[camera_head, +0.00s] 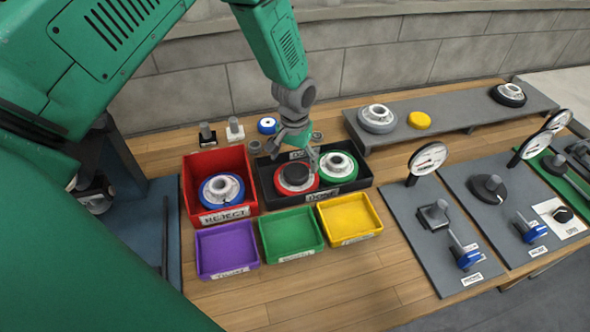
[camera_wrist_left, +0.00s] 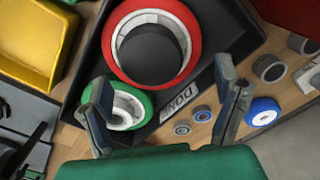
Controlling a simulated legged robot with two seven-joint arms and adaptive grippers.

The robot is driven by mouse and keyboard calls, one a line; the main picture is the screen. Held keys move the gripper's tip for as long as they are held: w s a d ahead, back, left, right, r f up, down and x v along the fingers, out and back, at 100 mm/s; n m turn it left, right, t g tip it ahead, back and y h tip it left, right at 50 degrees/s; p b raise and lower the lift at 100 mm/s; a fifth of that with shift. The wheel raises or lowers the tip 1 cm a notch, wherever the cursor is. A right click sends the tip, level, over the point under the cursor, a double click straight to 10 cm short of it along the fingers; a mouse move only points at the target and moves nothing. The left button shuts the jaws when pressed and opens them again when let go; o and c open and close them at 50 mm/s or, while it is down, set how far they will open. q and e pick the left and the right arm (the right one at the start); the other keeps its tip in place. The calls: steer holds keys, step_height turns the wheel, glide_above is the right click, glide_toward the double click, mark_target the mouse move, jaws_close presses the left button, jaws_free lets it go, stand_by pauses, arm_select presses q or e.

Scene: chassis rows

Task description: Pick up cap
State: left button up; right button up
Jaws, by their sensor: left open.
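A black round cap (camera_head: 296,173) sits in the middle of a red-ringed part in the black DONE tray (camera_head: 366,181). The cap also shows in the left wrist view (camera_wrist_left: 150,55), inside the red ring (camera_wrist_left: 195,25). A green-ringed part (camera_head: 338,168) stands beside it in the tray. A yellow disc (camera_head: 419,120) lies on the grey raised shelf; I cannot tell whether it is also a cap. My left gripper (camera_head: 294,154) is above the tray near the red-ringed part, open and empty, its fingers apart from the cap. My right gripper is not in view.
A red REJECT bin (camera_head: 215,163) holding a blue-ringed part stands left of the tray. Purple (camera_head: 227,248), green (camera_head: 291,232) and yellow (camera_head: 349,217) bins stand in front. Gauges stand at right. Small parts, including a blue ring (camera_head: 267,126), lie behind the tray.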

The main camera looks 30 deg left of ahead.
mark_target(296, 169)
arm_select(q)
step_height(296, 169, down, 3)
steer(key=shift+r, duration=0.15)
steer(key=shift+d+f, duration=0.2)
steer(key=shift+f, duration=0.05)
steer(key=shift+d+r, duration=0.1)
steer(key=shift+d, duration=0.6)
steer(key=shift+c, duration=0.8)
steer(key=shift+r, duration=0.1)
steer(key=c, duration=0.7)
steer(key=shift+c, duration=1.3)
steer(key=shift+a+f, duration=0.2)
steer(key=shift+a, duration=0.45)
steer(key=shift+c, duration=0.5)
steer(key=shift+r, duration=0.15)
steer(key=r, duration=0.9)
steer(key=shift+d, duration=0.35)
steer(key=shift+r+b, duration=0.3)
steer(key=shift+r, duration=0.1)
steer(key=shift+a, duration=0.2)
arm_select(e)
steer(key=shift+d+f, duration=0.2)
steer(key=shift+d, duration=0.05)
